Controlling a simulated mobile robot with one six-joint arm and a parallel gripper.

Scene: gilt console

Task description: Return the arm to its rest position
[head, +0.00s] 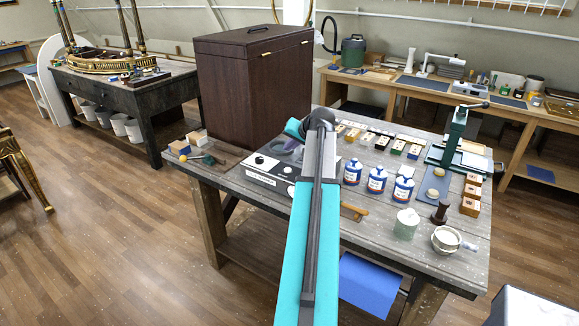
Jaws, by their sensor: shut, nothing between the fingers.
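My arm reaches up from the bottom middle of the head view, over the near side of the grey wooden workbench (265,198). Its long teal and dark link ends at a dark joint above the bench, with a short teal part beside it. I cannot make out the fingers of my gripper in this view. No held object shows. The arm hides part of the bench top and a part of the white-topped box (268,174) behind it.
A tall dark brown cabinet (245,90) stands at the bench's back left. Blue-labelled bottles (376,180), glass jars (406,224) and a green press (455,140) stand to the right. A side bench (395,88) lines the back wall.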

